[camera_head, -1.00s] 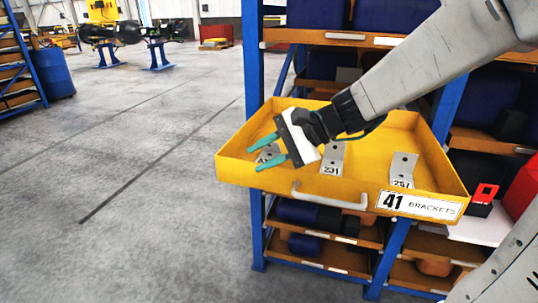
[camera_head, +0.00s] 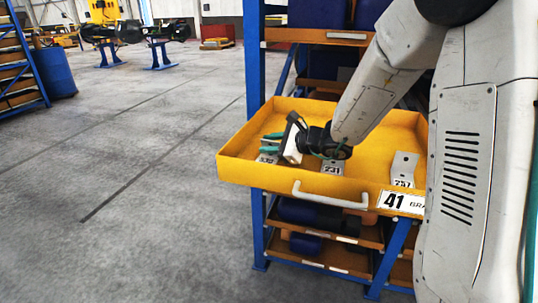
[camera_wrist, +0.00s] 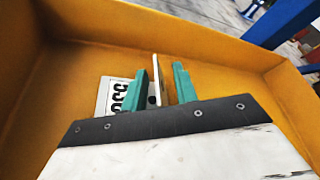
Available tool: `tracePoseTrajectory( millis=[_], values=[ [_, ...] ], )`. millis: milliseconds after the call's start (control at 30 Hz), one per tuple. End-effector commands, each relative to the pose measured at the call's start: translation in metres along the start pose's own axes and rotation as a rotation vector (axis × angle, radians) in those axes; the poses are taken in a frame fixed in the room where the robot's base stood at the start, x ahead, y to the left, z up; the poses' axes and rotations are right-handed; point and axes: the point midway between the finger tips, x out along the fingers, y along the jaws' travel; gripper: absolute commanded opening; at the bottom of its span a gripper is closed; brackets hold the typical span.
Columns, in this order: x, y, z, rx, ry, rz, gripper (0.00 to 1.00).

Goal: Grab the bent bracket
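The yellow drawer (camera_head: 240,172), labelled "41 BRACKETS", holds three grey metal brackets with number labels. The left bracket (camera_head: 267,159) is partly behind my gripper. The middle bracket (camera_head: 332,168) reads 231 and the right bracket (camera_head: 403,168) reads 257. My gripper (camera_head: 270,143) is low inside the drawer at the left bracket. In the wrist view, my gripper's teal fingers (camera_wrist: 161,88) are apart, with the left bracket's upright plate (camera_wrist: 157,78) between them. A gap shows on the right finger's side. The bracket's labelled foot (camera_wrist: 114,95) lies left of the left finger.
The drawer's walls (camera_wrist: 200,30) rise around my gripper. A blue rack (camera_head: 256,60) with shelves of bins stands behind and below the drawer. Open concrete floor (camera_head: 130,150) lies to the left, with a blue barrel (camera_head: 57,73) further off.

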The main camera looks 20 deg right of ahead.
Motion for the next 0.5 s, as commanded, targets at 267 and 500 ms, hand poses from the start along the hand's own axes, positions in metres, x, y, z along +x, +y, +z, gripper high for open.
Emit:
tracePoseTrajectory(
  millis=[267, 500],
  values=[
    [0.0181, -0.0001, 0.0001, 0.000, 0.001, 0.000, 0.29],
    [0.0178, -0.0001, 0.0000, 0.000, 0.000, 0.000, 0.00]
  ],
)
